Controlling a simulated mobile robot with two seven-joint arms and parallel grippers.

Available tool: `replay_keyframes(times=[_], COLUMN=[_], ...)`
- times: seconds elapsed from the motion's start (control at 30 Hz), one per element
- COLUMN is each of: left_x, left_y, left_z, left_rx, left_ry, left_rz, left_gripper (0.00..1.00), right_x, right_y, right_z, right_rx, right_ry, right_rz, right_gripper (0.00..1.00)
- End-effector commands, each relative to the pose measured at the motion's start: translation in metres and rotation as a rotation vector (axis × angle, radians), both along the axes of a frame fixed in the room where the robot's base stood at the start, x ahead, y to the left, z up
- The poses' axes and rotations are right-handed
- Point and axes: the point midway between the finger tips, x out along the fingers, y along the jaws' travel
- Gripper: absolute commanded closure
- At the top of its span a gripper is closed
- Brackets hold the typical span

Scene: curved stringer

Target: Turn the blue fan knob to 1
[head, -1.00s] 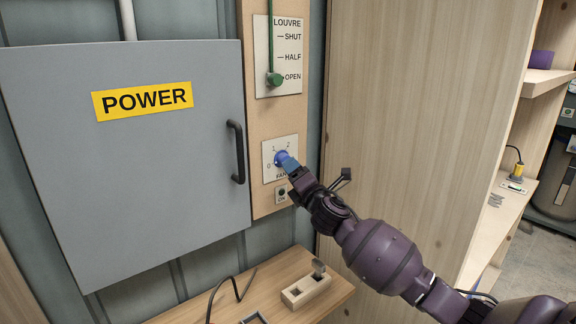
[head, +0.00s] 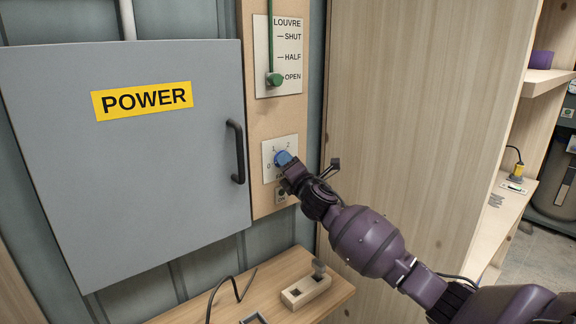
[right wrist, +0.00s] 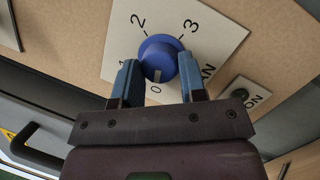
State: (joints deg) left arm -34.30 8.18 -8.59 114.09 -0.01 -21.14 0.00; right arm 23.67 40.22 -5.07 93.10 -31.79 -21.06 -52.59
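The blue fan knob (right wrist: 160,57) sits on a white plate (right wrist: 222,35) marked 0, 1, 2 and 3. Its pale pointer mark is toward the 0 in the right wrist view. In the head view the knob (head: 282,158) is partly covered by my right gripper (head: 287,163). In the right wrist view my right gripper (right wrist: 160,75) has its two blue fingers apart, one on each side of the knob. They are very close to its sides; firm contact is not clear. My left gripper is not in view.
A grey POWER cabinet (head: 100,200) with a black handle (head: 236,152) stands left of the plate. A green louvre lever (head: 274,79) is above, at OPEN. A small button (right wrist: 240,94) marked ON is beside the knob. A wooden shelf (head: 258,285) is below.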

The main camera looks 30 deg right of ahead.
Motion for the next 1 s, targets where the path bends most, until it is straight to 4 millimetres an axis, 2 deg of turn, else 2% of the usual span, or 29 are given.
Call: replay_keyframes(times=[0.03, 0.1, 0.27, 0.47, 1.0], left_x=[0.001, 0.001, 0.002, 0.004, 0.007], left_y=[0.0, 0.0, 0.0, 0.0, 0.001], left_z=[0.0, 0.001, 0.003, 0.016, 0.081], left_rx=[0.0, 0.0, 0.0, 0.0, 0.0], left_ry=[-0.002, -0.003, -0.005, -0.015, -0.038], left_rz=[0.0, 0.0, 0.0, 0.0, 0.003], left_gripper=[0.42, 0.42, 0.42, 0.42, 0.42], right_x=[0.0, 0.0, 0.0, 0.0, 0.0], right_y=[0.0, 0.0, 0.0, 0.001, 0.002], right_z=[0.0, 0.0, 0.001, 0.003, 0.007], right_rx=[0.0, 0.0, 0.012, 0.08, 0.54], right_ry=[0.0, 0.0, 0.0, 0.005, 0.044], right_rz=[0.0, 0.0, 0.0, 0.0, -0.001], right_gripper=[0.79, 0.85, 0.85, 0.85, 0.85])
